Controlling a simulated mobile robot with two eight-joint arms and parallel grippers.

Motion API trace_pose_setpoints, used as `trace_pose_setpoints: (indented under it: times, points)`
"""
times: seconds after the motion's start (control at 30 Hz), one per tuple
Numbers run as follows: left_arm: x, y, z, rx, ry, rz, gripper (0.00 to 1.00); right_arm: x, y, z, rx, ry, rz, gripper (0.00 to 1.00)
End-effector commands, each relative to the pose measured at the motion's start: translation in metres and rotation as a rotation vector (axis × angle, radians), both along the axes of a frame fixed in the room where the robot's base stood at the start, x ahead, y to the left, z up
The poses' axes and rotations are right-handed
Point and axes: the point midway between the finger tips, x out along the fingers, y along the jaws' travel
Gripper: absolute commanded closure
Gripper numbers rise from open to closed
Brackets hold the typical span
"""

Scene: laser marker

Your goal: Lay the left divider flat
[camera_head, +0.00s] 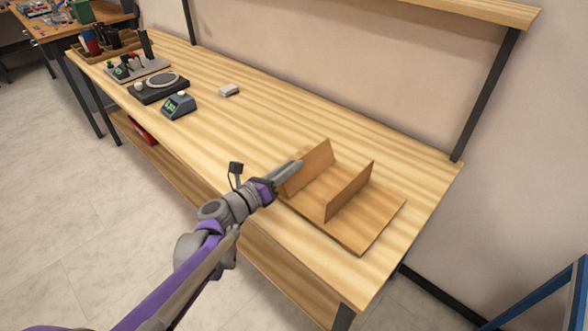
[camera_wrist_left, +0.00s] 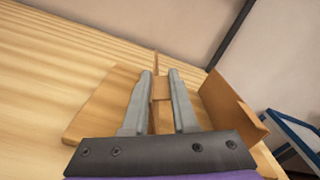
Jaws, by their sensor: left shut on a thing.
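A wooden board (camera_head: 378,222) lies on the workbench at the near right end, with two thin wooden dividers standing up from it. The left divider (camera_head: 318,159) is upright, and the right divider (camera_head: 350,190) stands parallel to it. My left gripper (camera_head: 297,168) is at the left divider's near end and hides part of it. In the left wrist view, the left divider (camera_wrist_left: 161,88) is between the two fingers of my left gripper (camera_wrist_left: 160,75), which is shut on it. The right divider (camera_wrist_left: 228,103) stands apart, to the right of the fingers. My right gripper is in neither view.
The workbench (camera_head: 250,125) is clear left of the board. Farther left are a small white block (camera_head: 229,90), a device with a green display (camera_head: 179,105) and a dark scale with a round plate (camera_head: 158,86). A blue frame (camera_head: 545,291) stands on the floor at right.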

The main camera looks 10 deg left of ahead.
Motion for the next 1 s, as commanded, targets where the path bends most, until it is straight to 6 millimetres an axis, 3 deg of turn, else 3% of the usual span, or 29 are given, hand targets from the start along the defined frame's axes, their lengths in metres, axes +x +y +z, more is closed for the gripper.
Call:
trace_pose_setpoints:
  times: [0.33, 0.83, 0.87, 1.0]
  points:
    - [0.0055, 0.0082, -0.0051, -0.109, 0.081, 0.0, 1.0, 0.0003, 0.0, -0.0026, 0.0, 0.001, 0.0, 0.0]
    - [0.0061, 0.009, -0.0055, -0.125, 0.092, 0.0, 1.0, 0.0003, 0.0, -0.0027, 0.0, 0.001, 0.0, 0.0]
    - [0.0061, 0.009, -0.0055, -0.125, 0.092, 0.0, 0.7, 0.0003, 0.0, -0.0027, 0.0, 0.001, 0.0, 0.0]
    - [0.0063, 0.009, -0.0054, -0.125, 0.092, 0.0, 0.48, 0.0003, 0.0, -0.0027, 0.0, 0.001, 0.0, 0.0]
